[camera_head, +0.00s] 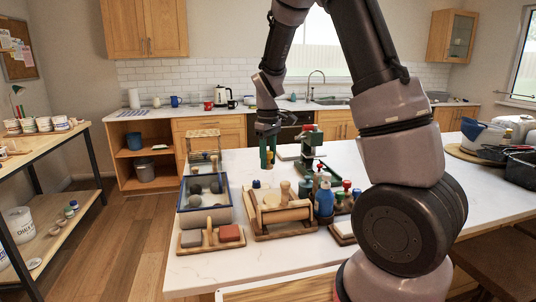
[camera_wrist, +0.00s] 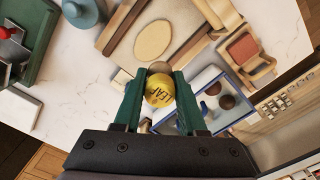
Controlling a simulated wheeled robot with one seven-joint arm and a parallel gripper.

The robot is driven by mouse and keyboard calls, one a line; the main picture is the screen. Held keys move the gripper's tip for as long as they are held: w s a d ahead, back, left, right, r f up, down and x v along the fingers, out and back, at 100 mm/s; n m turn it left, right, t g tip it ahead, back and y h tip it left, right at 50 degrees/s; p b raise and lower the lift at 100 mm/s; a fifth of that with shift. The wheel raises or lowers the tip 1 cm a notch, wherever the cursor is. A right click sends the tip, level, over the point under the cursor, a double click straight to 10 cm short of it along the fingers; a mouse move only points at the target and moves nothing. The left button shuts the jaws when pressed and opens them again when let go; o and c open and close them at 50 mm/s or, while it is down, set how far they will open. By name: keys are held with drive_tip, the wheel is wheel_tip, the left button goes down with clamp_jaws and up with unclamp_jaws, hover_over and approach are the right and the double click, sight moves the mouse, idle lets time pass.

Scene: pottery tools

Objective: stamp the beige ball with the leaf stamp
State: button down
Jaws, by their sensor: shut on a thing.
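My gripper (camera_head: 268,156) is shut on the leaf stamp, in the air above the table. In the wrist view its green fingers (camera_wrist: 158,100) hold the stamp (camera_wrist: 159,92) by the sides; its yellow end is marked "LEAF". A pale beige, rounded piece of clay (camera_wrist: 153,40) lies on the wooden board (camera_wrist: 185,18), apart from the stamp in that view. It looks oval and flat from above, and I cannot tell its height.
A blue-rimmed tray (camera_head: 205,220) with several dark balls stands left of the wooden roller board (camera_head: 285,228). A green press (camera_head: 310,145) and bottles (camera_head: 324,200) stand to the right. White tabletop (camera_head: 200,275) is clear at the front.

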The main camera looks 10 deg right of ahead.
approach(268, 201)
drive_tip(key=shift+f, duration=2.65)
drive_tip(key=shift+f, duration=0.6)
drive_tip(key=shift+r, duration=3)
drive_tip(key=shift+r, duration=0.1)
